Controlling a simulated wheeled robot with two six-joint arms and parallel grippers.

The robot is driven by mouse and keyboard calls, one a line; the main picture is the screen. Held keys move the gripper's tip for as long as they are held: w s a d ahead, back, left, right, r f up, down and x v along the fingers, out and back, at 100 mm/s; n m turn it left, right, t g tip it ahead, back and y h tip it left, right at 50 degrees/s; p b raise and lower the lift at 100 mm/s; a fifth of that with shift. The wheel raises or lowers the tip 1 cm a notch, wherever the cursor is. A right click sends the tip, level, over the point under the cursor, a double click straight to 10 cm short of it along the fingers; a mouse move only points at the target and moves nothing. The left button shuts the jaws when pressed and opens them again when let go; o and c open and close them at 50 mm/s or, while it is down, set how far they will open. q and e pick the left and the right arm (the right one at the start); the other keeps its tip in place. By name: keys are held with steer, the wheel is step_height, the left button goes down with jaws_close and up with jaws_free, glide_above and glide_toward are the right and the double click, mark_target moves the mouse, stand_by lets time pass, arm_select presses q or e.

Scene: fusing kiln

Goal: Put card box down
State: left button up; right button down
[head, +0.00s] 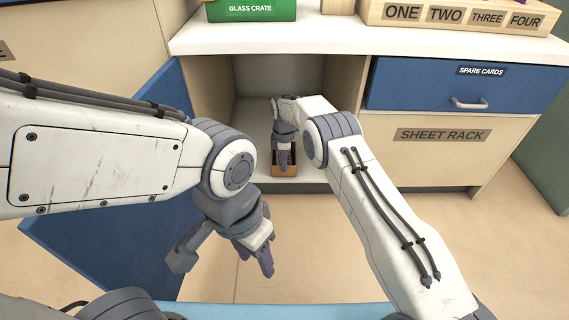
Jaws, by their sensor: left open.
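The card box (285,173), a small orange-brown open-topped box, sits on or just above the floor of the open cabinet (250,118) in the middle of the head view. My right gripper (284,165) reaches into the cabinet, pointing down at the box, and hides part of it. Its fingertips overlap the box's inside or near wall; I cannot see whether they grip it. My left gripper (255,262) is lower and nearer, outside the cabinet, pointing down with its fingers apart and nothing between them.
A blue cabinet door (75,240) stands open at the left. Above the cabinet is a white counter (330,38) with a green glass crate (250,9) and a numbered wooden rack (460,17). The blue spare cards drawer (420,95) at the right is shut.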

steer(key=c, duration=1)
jaws_free()
